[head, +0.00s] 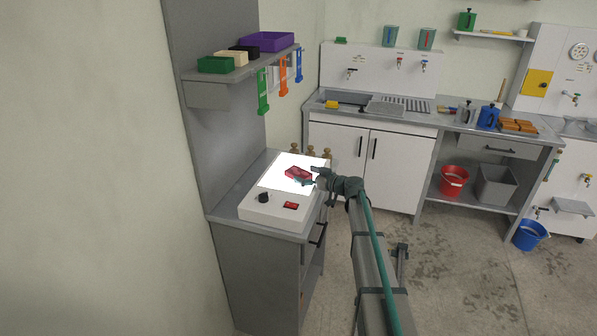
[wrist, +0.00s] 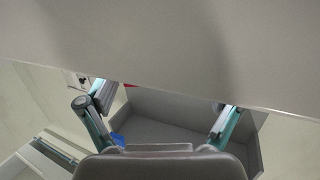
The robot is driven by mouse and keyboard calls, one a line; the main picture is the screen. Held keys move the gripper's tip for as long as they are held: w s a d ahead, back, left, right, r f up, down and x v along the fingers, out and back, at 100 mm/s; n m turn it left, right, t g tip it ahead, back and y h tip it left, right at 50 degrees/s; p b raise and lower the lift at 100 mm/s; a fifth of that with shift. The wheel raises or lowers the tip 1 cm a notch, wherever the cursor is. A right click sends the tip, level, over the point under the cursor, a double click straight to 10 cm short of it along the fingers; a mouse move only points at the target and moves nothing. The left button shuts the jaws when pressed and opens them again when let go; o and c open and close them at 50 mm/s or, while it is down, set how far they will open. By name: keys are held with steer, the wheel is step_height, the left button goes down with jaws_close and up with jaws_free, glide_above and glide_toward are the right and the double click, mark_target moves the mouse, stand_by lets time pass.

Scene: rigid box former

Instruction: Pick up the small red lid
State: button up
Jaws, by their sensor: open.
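A small red piece (head: 297,173), which looks like the red lid, lies on the bright white panel of the light box (head: 258,210) on the grey cabinet. My gripper (head: 309,177) is at its right side, very close to it in the picture; I cannot tell whether they touch. In the wrist view my gripper (wrist: 160,115) has its two fingers spread wide apart with nothing held between them. A sliver of red shows there beside the left finger, mostly hidden by a large pale surface; I cannot tell what it belongs to.
The light box has a black knob (head: 263,197) and a red switch (head: 291,205) at its front. Several brown knobbed pieces (head: 326,154) stand behind it. A shelf (head: 240,70) with bins and hanging coloured tools is above. A sink counter (head: 385,118) stands to the right.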

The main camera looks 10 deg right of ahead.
mark_target(294, 170)
steer(key=x, duration=0.2)
steer(key=shift+w+a+p, duration=0.15)
steer(key=shift+w+p, duration=0.05)
steer(key=shift+p, duration=0.1)
steer(key=c, duration=1.1)
steer(key=shift+r, duration=0.15)
steer(key=shift+c, duration=0.2)
